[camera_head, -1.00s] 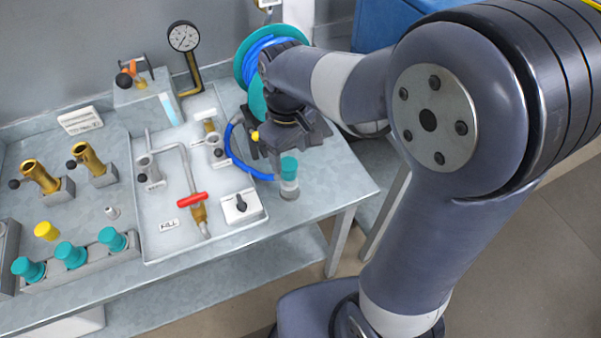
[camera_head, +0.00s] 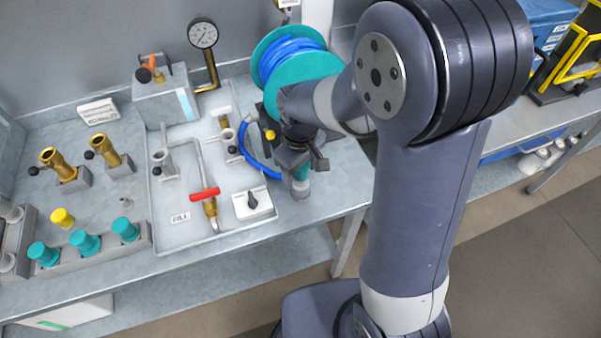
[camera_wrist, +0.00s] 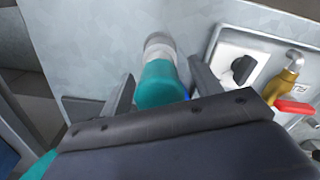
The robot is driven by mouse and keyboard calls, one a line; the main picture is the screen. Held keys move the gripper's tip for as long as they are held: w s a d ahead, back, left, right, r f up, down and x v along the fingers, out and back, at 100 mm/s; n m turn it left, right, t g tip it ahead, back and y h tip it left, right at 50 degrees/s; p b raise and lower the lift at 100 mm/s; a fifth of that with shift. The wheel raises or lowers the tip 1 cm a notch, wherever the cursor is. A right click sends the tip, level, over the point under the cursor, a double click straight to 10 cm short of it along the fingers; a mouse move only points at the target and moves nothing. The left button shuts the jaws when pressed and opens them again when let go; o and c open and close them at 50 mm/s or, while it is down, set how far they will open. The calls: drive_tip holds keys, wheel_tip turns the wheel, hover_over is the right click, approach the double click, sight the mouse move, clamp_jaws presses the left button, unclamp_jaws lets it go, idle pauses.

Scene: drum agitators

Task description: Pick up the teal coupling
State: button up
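The teal coupling (camera_head: 301,174) stands upright near the front right edge of the metal bench, on a pale grey base. In the head view my gripper (camera_head: 303,163) is right over it and hides its upper part. In the wrist view the coupling (camera_wrist: 161,84) lies between the two fingers of my gripper (camera_wrist: 160,78). The fingers are open, and a gap shows on each side of the coupling. A blue hose (camera_head: 262,168) runs to the coupling's side; its joint is mostly hidden.
A teal reel (camera_head: 265,45) with blue hose stands behind my gripper. A tray (camera_head: 180,240) with pipes, a red-handled valve (camera_head: 204,194) and a black-knobbed switch box (camera_head: 252,202) lies to the left. Several teal caps (camera_head: 85,243) stand farther left. The bench's front edge is close.

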drive_tip(key=c, duration=1.2)
drive_tip(key=shift+o, duration=0.2)
drive_tip(key=shift+r, duration=0.15)
wheel_tip(320, 180, up, 10)
drive_tip(key=shift+f, duration=0.1)
